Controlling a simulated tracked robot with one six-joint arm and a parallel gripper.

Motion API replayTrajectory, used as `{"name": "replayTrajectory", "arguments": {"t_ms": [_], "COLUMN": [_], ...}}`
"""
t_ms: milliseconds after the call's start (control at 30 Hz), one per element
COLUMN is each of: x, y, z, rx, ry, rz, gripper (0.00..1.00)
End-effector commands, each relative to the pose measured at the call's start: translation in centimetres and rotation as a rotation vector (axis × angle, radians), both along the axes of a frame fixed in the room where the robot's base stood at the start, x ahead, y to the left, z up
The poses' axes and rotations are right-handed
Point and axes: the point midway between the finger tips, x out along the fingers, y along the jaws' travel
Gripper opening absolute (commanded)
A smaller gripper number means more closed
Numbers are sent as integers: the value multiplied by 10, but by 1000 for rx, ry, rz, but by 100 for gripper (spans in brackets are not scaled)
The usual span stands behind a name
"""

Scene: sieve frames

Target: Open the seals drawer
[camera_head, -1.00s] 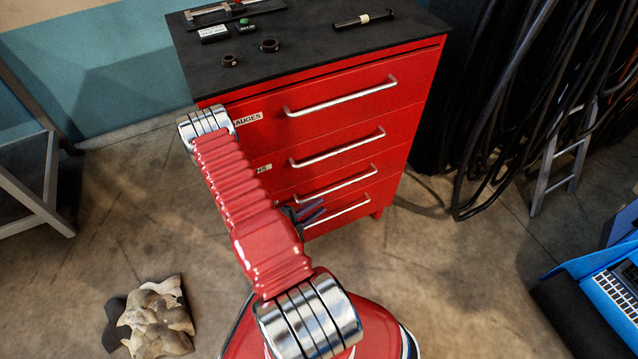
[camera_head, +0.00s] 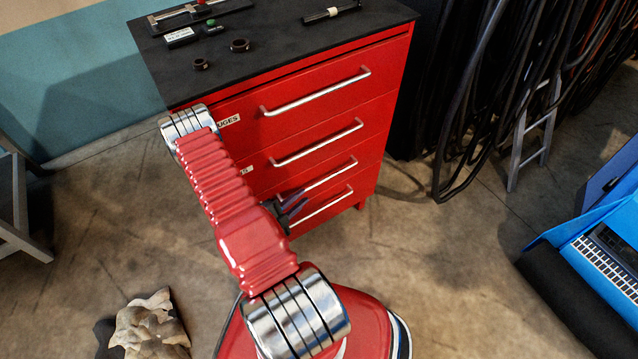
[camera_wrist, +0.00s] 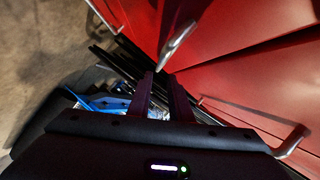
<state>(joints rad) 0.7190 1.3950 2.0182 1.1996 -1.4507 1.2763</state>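The red cabinet (camera_head: 350,97) has several stacked drawers with silver bar handles, all shut. The top drawer's label (camera_head: 228,121) ends in "UGES". The second label (camera_head: 245,170) is mostly covered by my arm and unreadable. The lower drawers' labels are hidden, so I cannot read which drawer is seals. My gripper (camera_head: 298,202) is beside the left ends of the third handle (camera_head: 325,177) and the lowest handle (camera_head: 325,206). In the wrist view, my gripper (camera_wrist: 160,76) has its dark fingers apart and empty. A silver handle (camera_wrist: 178,44) lies just beyond the fingertips; contact is unclear.
The black cabinet top (camera_head: 290,45) carries a caliper, two dark rings and a pen-like tool. Black hoses (camera_head: 460,90) and a ladder (camera_head: 535,135) stand to the right. A blue case (camera_head: 600,235) is at far right; a crumpled cloth (camera_head: 150,325) lies at lower left.

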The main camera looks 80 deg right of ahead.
Motion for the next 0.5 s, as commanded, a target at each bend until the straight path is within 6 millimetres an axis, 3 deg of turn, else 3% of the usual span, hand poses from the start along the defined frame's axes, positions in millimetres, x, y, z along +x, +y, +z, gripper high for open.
{"name": "replayTrajectory", "arguments": {"t_ms": [500], "x": [-23], "y": [-53], "z": [-13], "rx": [0], "ry": [-1], "rz": [-2], "gripper": [19]}}
